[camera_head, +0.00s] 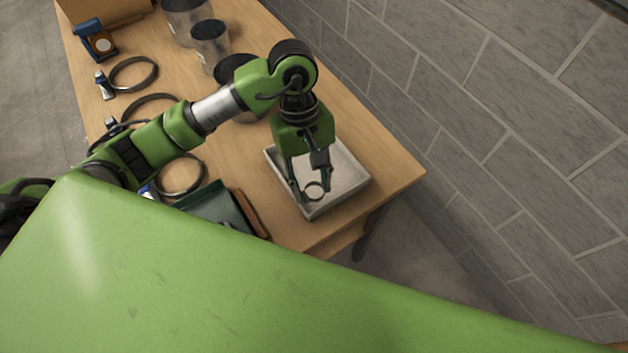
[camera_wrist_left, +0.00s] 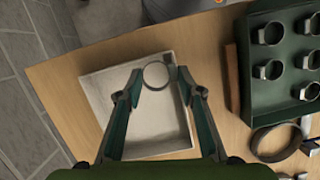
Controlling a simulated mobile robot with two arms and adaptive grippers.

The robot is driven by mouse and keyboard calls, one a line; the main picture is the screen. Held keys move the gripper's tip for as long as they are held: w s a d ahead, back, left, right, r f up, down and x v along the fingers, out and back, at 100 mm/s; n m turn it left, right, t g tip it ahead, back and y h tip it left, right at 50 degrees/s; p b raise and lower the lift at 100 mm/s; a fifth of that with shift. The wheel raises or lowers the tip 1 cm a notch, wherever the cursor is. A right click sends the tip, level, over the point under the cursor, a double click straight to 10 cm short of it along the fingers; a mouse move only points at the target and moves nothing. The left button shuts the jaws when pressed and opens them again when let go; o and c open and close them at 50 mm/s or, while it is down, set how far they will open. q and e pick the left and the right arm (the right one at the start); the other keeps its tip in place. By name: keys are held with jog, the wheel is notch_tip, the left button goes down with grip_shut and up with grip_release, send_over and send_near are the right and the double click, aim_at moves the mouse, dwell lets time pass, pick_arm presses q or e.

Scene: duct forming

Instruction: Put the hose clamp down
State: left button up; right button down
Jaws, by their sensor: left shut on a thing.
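A small ring-shaped metal hose clamp (camera_head: 314,183) sits between the fingertips of my left gripper (camera_head: 311,190). My left gripper is shut on it, over the shallow light-grey tray (camera_head: 350,178) near the table's right end. In the left wrist view the clamp (camera_wrist_left: 157,89) spans the two fingertips (camera_wrist_left: 159,82) and lies over the far part of the tray (camera_wrist_left: 92,105). I cannot tell whether the clamp touches the tray floor. The tray otherwise looks empty. My right gripper is not in view.
A dark green box (camera_wrist_left: 244,85) holding several small clamps stands beside the tray. Larger ring clamps (camera_head: 135,88), metal duct pieces (camera_head: 209,40) and a blue device (camera_head: 90,28) lie farther along the wooden table (camera_head: 385,170). A grey block wall (camera_head: 480,90) runs along the right.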

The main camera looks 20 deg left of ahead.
aim_at(314, 189)
pick_arm(q)
jog(key=shift+w+f, duration=0.8)
jog(key=shift+f, duration=0.2)
notch_tip(314, 189, down, 3)
jog(key=shift+w+r+p, duration=0.1)
jog(key=shift+p, duration=1.15)
jog(key=shift+f, duration=0.25)
jog(key=shift+f, duration=0.1)
jog(key=shift+f+b, duration=0.15)
jog(key=shift+b, duration=0.2)
jog(key=o, duration=0.6)
